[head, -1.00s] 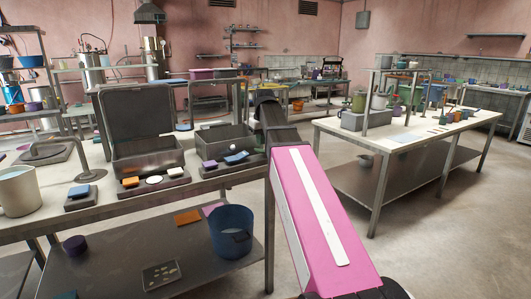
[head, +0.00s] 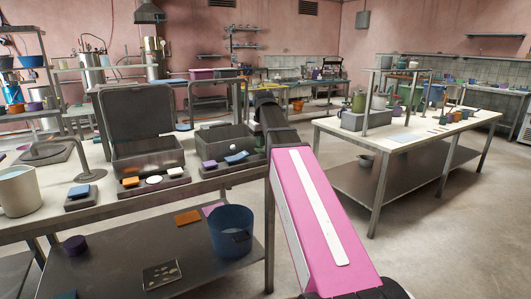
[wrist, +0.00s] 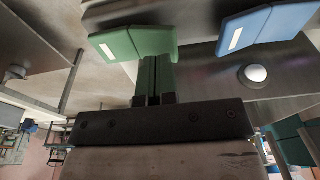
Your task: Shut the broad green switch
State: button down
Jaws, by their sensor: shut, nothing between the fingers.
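The broad green switch (wrist: 135,43) shows in the wrist view at the top left of centre. It is a two-faced rocker with a pale stripe on its left face, set on a grey panel. My gripper (wrist: 153,62) is shut and empty. Its fingertips are at the lower edge of the green switch; I cannot tell whether they touch it. In the head view my pink arm covers the gripper.
A blue switch (wrist: 270,28) and a round white button (wrist: 256,74) sit right of the green switch. In the head view, an open dark case (head: 137,90) and an open grey box (head: 214,142) stand behind the switches on the left bench.

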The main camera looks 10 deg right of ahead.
aim_at(261, 150)
jog(key=shift+f, duration=0.95)
dwell(0.6)
jog(key=shift+r, duration=3.5)
